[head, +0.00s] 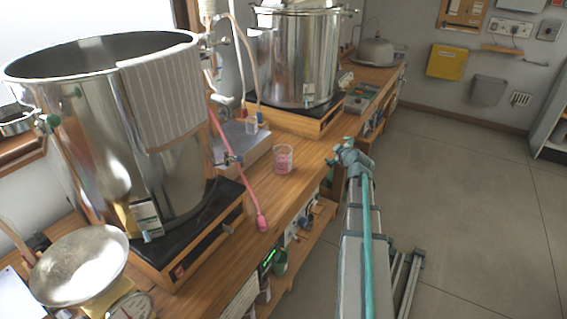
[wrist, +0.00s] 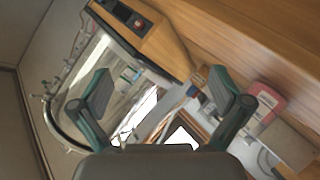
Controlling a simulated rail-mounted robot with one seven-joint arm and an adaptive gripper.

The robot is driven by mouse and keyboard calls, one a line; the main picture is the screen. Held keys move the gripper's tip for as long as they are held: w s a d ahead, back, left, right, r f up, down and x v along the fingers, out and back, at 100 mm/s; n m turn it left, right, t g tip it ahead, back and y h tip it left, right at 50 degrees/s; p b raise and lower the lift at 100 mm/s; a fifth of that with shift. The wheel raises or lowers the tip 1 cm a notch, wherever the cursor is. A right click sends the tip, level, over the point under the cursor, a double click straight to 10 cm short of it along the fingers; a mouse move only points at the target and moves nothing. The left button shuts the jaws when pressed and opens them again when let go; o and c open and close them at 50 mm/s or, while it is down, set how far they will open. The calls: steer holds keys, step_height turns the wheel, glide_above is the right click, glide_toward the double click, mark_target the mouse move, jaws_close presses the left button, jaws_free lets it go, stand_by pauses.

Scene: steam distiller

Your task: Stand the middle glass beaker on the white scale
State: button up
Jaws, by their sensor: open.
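A glass beaker (head: 283,160) with pink contents stands upright on the wooden bench, right of the large pot. I cannot tell for sure which is the middle beaker. A scale with a round metal pan (head: 80,265) and a dial (head: 130,306) stands at the lower left; its body is partly cut off. My gripper (head: 347,155) is beside the bench's right edge, apart from the pink beaker. In the wrist view my gripper (wrist: 162,100) has its fingers spread, with nothing held between them.
A large steel pot (head: 120,130) with a striped cloth (head: 165,90) stands on a black-topped burner. A second pot (head: 300,60) stands farther back. The floor (head: 470,190) to the right is mostly clear.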

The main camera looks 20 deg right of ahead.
steer(key=w+a+m+y, duration=0.1)
steer(key=a+y, duration=0.4)
steer(key=a, duration=0.2)
steer(key=y, duration=0.5)
glide_toward(276, 148)
steer(key=shift+f+p+x, duration=0.15)
steer(key=shift+p+x, duration=0.45)
steer(key=shift+x, duration=1.1)
steer(key=shift+f+p+x, duration=0.15)
steer(key=shift+p+x, duration=0.45)
steer(key=shift+x, duration=1.05)
steer(key=shift+s, duration=0.1)
steer(key=shift+c, duration=0.2)
steer(key=c, duration=1.8)
steer(key=shift+r, duration=0.2)
